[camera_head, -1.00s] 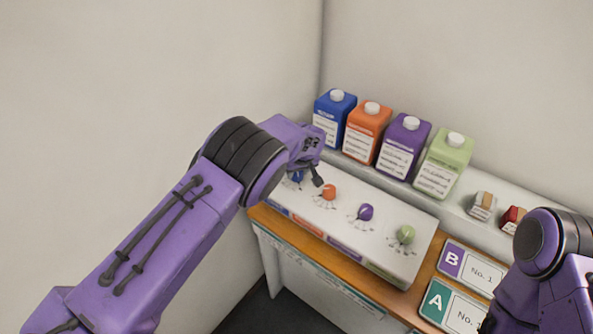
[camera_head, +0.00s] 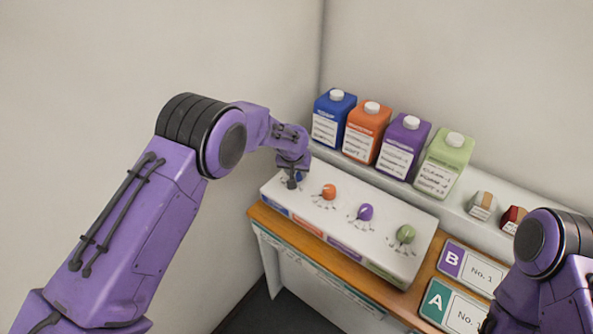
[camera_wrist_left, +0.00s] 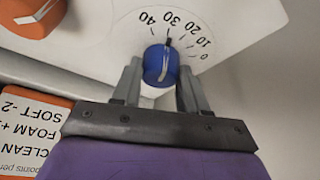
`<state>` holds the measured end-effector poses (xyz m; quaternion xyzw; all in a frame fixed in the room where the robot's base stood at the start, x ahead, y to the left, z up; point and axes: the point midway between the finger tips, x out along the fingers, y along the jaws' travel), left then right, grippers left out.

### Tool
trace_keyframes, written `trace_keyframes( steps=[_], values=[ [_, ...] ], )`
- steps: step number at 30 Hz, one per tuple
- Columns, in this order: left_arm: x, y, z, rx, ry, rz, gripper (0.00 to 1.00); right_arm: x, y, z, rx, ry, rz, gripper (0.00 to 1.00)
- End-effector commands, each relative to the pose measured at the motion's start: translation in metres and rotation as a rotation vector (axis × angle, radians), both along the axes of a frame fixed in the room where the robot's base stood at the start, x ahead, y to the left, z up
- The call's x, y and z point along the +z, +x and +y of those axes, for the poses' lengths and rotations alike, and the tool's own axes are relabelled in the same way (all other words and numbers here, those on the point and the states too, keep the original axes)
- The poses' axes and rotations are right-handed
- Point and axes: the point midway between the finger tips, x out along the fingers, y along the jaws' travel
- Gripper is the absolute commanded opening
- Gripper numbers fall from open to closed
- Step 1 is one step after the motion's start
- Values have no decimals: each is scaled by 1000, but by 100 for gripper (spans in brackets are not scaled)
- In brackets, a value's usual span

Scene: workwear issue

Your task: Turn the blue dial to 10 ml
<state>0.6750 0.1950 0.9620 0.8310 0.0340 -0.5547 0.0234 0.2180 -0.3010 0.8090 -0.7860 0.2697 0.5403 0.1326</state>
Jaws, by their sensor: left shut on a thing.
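The blue dial (camera_wrist_left: 160,66) sits on the white panel (camera_wrist_left: 250,20) at the left end of a row of dials. Printed marks 0, 10, 20, 30 and 40 fan around it in the left wrist view. Its dark pointer (camera_wrist_left: 168,43) points roughly at 30. My left gripper (camera_head: 292,182) is at the dial, with one finger on each side, shut on it. In the head view the gripper hides most of the blue dial (camera_head: 299,178). My right arm shows at the right edge, but its gripper is out of view.
Orange (camera_head: 328,192), purple (camera_head: 365,212) and green (camera_head: 405,233) dials stand to the right on the same panel. Blue (camera_head: 333,118), orange (camera_head: 366,132), purple (camera_head: 403,147) and green (camera_head: 443,164) bottles stand behind. A wall is close on the left.

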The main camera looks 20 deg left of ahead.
Motion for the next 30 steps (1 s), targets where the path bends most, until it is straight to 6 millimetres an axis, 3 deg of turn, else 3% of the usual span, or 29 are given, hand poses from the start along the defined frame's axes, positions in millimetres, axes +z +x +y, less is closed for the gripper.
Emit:
trace_keyframes(
  steps=[18,30],
  values=[
    [-2,1,4,-549,-2,-3,12,-21,0,0,0,0,0,43],
    [-1,2,4,-744,0,-2,12,-30,0,0,0,0,0,43]
  ],
)
